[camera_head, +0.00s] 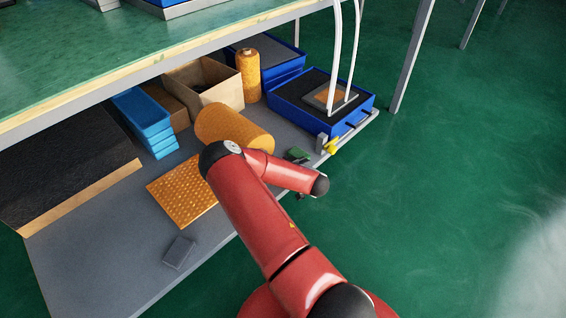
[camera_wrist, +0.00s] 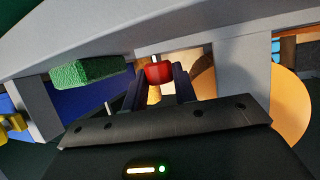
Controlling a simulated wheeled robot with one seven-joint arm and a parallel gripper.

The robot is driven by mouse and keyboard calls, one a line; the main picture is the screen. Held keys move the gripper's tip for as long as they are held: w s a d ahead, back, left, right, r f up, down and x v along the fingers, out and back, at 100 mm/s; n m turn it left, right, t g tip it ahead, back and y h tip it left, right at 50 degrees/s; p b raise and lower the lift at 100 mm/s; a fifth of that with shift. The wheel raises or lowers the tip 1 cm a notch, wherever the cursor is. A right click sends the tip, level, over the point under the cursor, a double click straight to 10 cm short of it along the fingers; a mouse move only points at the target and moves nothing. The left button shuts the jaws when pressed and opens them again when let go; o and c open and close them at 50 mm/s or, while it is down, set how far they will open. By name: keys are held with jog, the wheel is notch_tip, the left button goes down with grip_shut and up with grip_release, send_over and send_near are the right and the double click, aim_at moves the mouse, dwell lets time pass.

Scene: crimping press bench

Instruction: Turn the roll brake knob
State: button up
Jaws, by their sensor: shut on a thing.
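A small red knob (camera_wrist: 159,72) shows in the wrist view, at the upper middle, on the near side of the bench's lower shelf edge. My gripper (camera_wrist: 160,76) is shut on this knob, with one dark finger on each side of it. The knob's back and its mount are mostly hidden. In the head view the knob and my fingers are hidden behind or below my red arm, which reaches to the shelf's front edge.
The grey lower shelf (camera_head: 100,262) carries a large orange roll (camera_head: 235,128), an orange textured sheet (camera_head: 180,190), blue bins (camera_head: 143,118) and a blue press-like unit (camera_head: 290,98). A green block (camera_wrist: 88,72) sits left of the knob. Green floor is clear at right.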

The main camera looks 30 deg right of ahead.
jog(key=shift+d+r+y, duration=0.1)
jog(key=shift+r+y, duration=0.15)
jog(key=shift+y, duration=0.05)
jog(key=shift+d+r+n+y+p, duration=0.15)
jog(key=shift+n+y+p, duration=0.35)
jog(key=shift+n+p, duration=0.3)
jog(key=n+y, duration=0.1)
jog(key=n+g+y, duration=0.1)
jog(key=y, duration=0.1)
jog(key=shift+w+d+f+n+g+p, duration=0.1)
jog(key=shift+f+n+g+p, duration=0.2)
jog(key=shift+f+n+p, duration=0.1)
jog(key=n+g+y+b, duration=0.1)
jog(key=n+y, duration=0.1)
jog(key=n+g+y+b, duration=0.1)
jog(key=n+g+y, duration=0.1)
jog(key=shift+w+d+f, duration=0.15)
jog(key=shift+w+d+n+g+y+b, duration=0.1)
jog(key=shift+n+g+y+b, duration=1)
jog(key=shift+n+g, duration=0.6)
jog(key=o, duration=1)
jog(key=shift+c, duration=0.2)
